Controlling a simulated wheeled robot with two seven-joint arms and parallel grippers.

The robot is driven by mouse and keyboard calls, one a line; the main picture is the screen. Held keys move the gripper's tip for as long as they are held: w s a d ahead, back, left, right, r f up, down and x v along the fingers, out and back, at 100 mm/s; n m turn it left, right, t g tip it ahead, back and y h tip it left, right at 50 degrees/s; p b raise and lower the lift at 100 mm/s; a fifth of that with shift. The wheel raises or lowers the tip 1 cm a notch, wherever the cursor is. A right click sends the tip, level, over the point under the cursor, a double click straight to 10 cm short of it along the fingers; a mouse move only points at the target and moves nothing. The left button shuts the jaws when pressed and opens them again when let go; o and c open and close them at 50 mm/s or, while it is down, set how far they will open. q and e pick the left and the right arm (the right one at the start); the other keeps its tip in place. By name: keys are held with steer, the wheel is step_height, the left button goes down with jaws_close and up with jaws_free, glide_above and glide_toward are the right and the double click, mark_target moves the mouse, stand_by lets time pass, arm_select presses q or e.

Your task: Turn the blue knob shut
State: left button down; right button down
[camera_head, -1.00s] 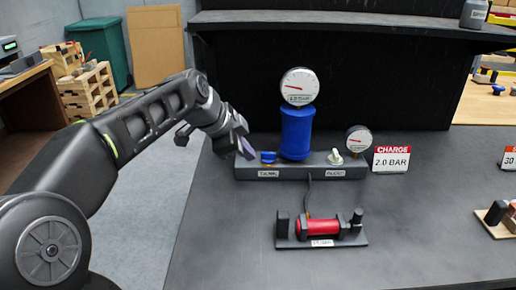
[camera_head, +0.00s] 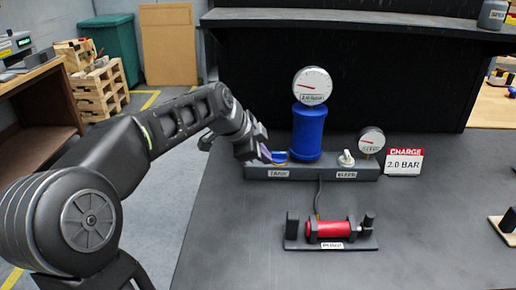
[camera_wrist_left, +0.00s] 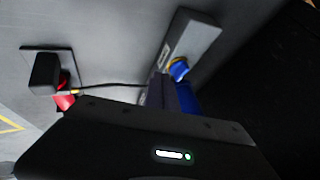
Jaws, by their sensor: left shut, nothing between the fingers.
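The blue knob (camera_head: 280,156) sits on the left part of the grey manifold block (camera_head: 318,171), above a label. It also shows in the left wrist view (camera_wrist_left: 179,69). My left gripper (camera_head: 265,153) is shut and empty, with its fingertips right beside the knob on its left. The head view does not show clearly whether they touch it. In the left wrist view the shut fingers (camera_wrist_left: 172,92) point toward the block close to the knob. My right gripper is not in view.
A blue cylinder (camera_head: 308,131) with a gauge (camera_head: 312,86) stands behind the knob. A white knob (camera_head: 346,158), a small gauge (camera_head: 371,140) and a CHARGE 2.0 BAR sign (camera_head: 404,162) are to the right. A red cylinder (camera_head: 329,229) lies in a fixture in front.

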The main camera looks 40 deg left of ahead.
mark_target(277, 160)
arm_select(q)
steer(key=w+f, duration=0.1)
steer(key=w, duration=0.1)
steer(key=w+a+f+p, duration=0.1)
steer(key=w, duration=0.1)
steer(key=w+a+f, duration=0.1)
steer(key=shift+w+f, duration=0.15)
steer(key=shift+w, duration=0.25)
